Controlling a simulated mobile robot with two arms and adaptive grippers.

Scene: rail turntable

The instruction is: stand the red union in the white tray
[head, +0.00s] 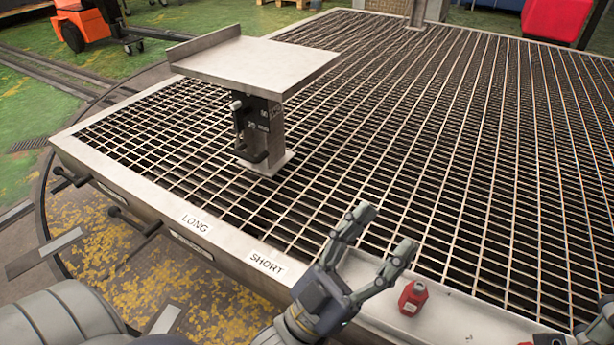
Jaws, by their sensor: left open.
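A small red fitting, which looks like the red union (412,298), stands roughly upright near the left end of the white tray (470,316) in the head view. The tray is a shallow pale strip along the near edge of the grating. My left gripper (383,232) is open, with its two fingers spread and nothing between them. It is left of and above the red fitting in the picture, and its lower finger appears close to the fitting but apart from it. My right gripper does not show clearly; only a grey part, likely of my right arm, shows at the lower right edge.
A metal stand with a flat top (255,62) rises from the grating (400,130). Labels LONG (195,223) and SHORT (266,264) mark the near frame. Handles stick out at the left. A dark object (549,340) and a red bit are cut off at the bottom.

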